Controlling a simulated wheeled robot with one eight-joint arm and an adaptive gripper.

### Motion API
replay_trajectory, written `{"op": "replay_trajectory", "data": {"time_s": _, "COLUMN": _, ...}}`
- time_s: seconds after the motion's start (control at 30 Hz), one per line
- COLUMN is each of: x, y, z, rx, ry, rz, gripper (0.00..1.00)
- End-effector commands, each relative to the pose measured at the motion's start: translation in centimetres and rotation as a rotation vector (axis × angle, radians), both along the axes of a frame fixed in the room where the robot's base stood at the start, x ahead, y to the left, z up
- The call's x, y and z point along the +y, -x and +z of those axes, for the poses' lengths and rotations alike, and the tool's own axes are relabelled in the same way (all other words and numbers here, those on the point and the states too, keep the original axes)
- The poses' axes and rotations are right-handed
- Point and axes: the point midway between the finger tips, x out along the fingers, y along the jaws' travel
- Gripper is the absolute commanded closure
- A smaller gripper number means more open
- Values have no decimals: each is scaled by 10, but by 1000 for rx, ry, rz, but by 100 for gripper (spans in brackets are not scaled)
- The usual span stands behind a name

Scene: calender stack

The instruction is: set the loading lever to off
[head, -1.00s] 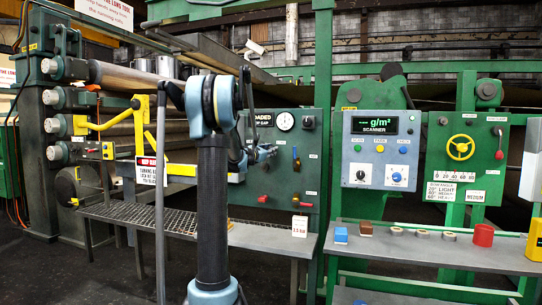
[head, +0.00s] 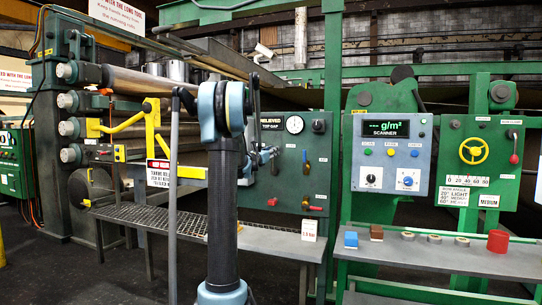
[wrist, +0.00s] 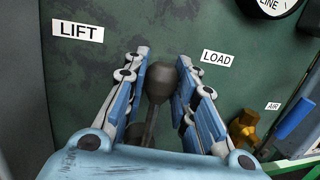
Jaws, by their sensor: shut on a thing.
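The loading lever (wrist: 160,82), a dark rod with a rounded dark knob, stands in the wrist view between a LIFT label (wrist: 78,32) on the left and a LOAD label (wrist: 218,57) on the right. My gripper (wrist: 164,74) is shut on the lever, its blue-padded fingers either side of the knob. In the head view my gripper (head: 267,160) is at the left part of the green panel (head: 287,187), and the lever is hidden there behind my arm. A display (head: 271,120) on that panel reads RELIEVED, TOP GAP.
Right of the lever are a brass air valve with a blue handle (wrist: 294,118) and a round gauge (head: 294,124). A grey shelf (head: 270,240) runs below the panel. The scanner panel (head: 390,155) and yellow handwheel (head: 473,149) stand to the right.

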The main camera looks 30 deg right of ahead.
Motion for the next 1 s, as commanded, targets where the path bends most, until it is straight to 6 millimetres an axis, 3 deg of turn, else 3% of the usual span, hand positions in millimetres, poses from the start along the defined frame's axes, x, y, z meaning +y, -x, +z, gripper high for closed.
{"op": "replay_trajectory", "data": {"time_s": 0.13, "x": 1, "y": 0, "z": 0, "rx": 0, "ry": -1, "rz": 1, "gripper": 100}}
{"op": "replay_trajectory", "data": {"time_s": 0.17, "x": 1, "y": 0, "z": 0, "rx": -1, "ry": -2, "rz": 1, "gripper": 73}}
{"op": "replay_trajectory", "data": {"time_s": 0.23, "x": 0, "y": 0, "z": 0, "rx": 0, "ry": -1, "rz": 1, "gripper": 57}}
{"op": "replay_trajectory", "data": {"time_s": 0.27, "x": 0, "y": 0, "z": 0, "rx": 0, "ry": -1, "rz": 1, "gripper": 54}}
{"op": "replay_trajectory", "data": {"time_s": 0.67, "x": 3, "y": 2, "z": -1, "rx": -1, "ry": 0, "rz": 1, "gripper": 54}}
{"op": "replay_trajectory", "data": {"time_s": 1.0, "x": 50, "y": 28, "z": -8, "rx": 0, "ry": -1, "rz": 2, "gripper": 54}}
